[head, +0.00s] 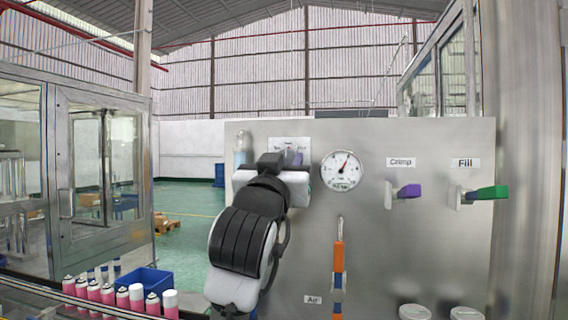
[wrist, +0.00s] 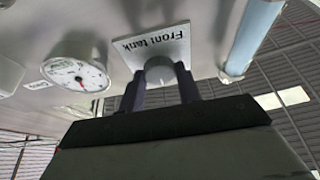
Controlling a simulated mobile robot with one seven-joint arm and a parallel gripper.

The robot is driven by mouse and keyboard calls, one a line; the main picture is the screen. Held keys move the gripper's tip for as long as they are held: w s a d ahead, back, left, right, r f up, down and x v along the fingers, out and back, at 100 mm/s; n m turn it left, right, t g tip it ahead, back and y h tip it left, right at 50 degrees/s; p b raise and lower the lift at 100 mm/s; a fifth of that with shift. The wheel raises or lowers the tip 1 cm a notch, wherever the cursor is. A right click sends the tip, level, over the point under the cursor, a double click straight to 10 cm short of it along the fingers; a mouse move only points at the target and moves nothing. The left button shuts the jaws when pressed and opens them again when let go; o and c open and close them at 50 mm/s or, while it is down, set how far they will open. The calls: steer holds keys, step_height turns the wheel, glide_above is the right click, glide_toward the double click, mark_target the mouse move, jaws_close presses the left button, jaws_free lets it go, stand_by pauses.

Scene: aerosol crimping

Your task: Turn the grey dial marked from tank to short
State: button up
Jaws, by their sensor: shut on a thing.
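The grey dial (wrist: 158,76) sits on a white plate (wrist: 172,45) on the steel panel. In the head view my gripper (head: 292,160) is at the panel just below the white plate (head: 289,143), and my wrist hides most of the dial. Most of the plate's marks are too small or covered, so I cannot read the dial's setting.
A round gauge (head: 342,170) is close to the right of my gripper. A clear tube (head: 240,150) is close to its left. Pink cans (head: 107,294) stand at lower left.

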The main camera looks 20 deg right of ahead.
steer(key=shift+m, duration=0.3)
steer(key=m+g+h, duration=0.1)
steer(key=m, duration=0.2)
steer(key=m+g+h, duration=0.1)
steer(key=m, duration=0.2)
steer(key=shift+a+r+g+h, duration=0.1)
steer(key=shift+a+g+h, duration=0.05)
steer(key=shift+g+h, duration=0.2)
steer(key=shift+m+g+h, duration=0.25)
steer(key=shift+m+g, duration=0.35)
steer(key=shift+m, duration=0.8)
steer(key=shift+m+g+h, duration=0.2)
steer(key=shift+m+g, duration=0.35)
steer(key=shift+m, duration=1.15)
steer(key=o, duration=1)
steer(key=shift+c, duration=0.2)
